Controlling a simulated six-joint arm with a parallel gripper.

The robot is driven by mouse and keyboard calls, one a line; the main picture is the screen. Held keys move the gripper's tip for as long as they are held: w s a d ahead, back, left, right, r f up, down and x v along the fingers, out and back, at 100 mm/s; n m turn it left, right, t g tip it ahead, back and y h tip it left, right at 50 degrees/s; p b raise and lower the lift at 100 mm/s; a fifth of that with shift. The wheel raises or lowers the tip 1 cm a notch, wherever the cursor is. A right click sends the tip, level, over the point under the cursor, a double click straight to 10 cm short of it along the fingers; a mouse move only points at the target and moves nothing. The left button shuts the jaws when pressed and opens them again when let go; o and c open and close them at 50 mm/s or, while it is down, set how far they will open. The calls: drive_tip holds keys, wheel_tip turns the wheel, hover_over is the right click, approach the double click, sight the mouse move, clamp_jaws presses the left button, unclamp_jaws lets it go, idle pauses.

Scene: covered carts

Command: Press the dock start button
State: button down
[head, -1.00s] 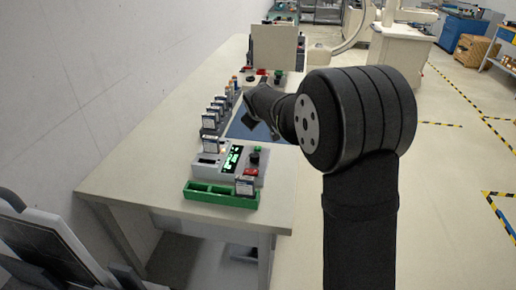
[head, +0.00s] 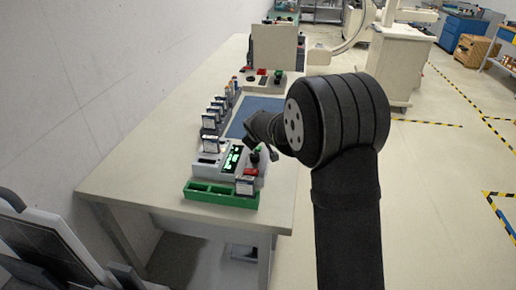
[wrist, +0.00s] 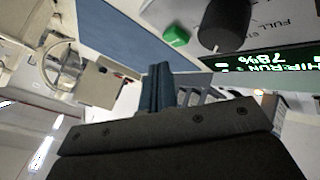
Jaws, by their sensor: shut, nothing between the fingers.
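The dock (head: 209,172) is a pale box on the near part of the bench, with a lit green display (head: 232,158). A green button (head: 256,150) sits beside a black knob (head: 254,158) on its right side. In the wrist view the green button (wrist: 175,36) and the black knob (wrist: 222,28) show large, with the display (wrist: 268,60) reading 78%. My gripper (head: 271,151) is just right of the button and knob in the head view. Its blue-grey fingers (wrist: 158,82) are shut and empty, apart from the button in the wrist view.
A green tray (head: 205,196) holding a small labelled block stands in front of the dock. Several labelled blocks (head: 211,120) line the left behind it. A blue mat (head: 262,104) lies beyond. A tan panel (head: 274,46) stands at the far end.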

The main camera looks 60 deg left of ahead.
sight(258, 150)
drive_tip(key=shift+f, duration=0.55)
drive_tip(key=shift+f, duration=0.1)
idle(1.6)
drive_tip(key=shift+f, duration=0.35)
drive_tip(key=shift+f, duration=0.4)
idle(0.8)
drive_tip(key=shift+r, duration=0.85)
drive_tip(key=shift+r, duration=2.5)
